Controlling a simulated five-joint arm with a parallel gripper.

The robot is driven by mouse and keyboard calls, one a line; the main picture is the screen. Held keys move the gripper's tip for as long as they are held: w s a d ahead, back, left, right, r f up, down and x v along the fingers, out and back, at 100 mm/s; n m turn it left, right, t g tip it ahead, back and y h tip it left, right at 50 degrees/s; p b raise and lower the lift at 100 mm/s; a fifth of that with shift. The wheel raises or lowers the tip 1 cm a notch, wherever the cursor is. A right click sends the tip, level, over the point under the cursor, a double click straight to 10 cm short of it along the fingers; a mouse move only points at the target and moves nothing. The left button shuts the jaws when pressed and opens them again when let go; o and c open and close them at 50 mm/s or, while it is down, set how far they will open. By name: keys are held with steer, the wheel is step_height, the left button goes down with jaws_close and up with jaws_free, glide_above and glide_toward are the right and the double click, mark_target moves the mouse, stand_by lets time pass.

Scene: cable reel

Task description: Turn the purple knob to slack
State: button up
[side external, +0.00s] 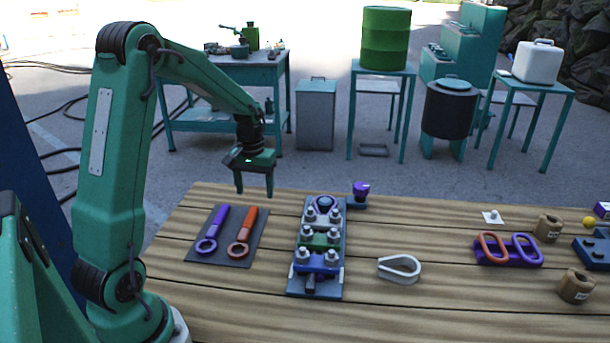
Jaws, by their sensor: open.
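A small purple knob (361,187) stands upright on a small dark blue base at the back edge of the table, just right of the clamp fixture. Any slack marking on it is too small to read. My gripper (255,191) hangs in the air with its fingers pointing down, over the back left part of the table. It is open and empty, well to the left of the knob and apart from it.
The blue clamp fixture (296,274) with several bolts stands between my gripper and the knob's front side. A dark mat (222,255) holds a purple and an orange wrench.

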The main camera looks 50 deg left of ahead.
steer(key=w+r+m, duration=0.2)
steer(key=w+m, duration=0.2)
steer(key=w, duration=0.6)
steer(key=m, duration=1.1)
glide_toward(361, 186)
steer(key=shift+a+f, duration=0.45)
steer(key=shift+a, duration=0.4)
steer(key=shift+w+d+m, duration=0.1)
steer(key=shift+d+m, duration=0.6)
steer(key=shift+d, duration=0.1)
steer(key=shift+w+f, duration=0.1)
steer(key=shift+f, duration=0.3)
steer(key=shift+f, duration=3.5)
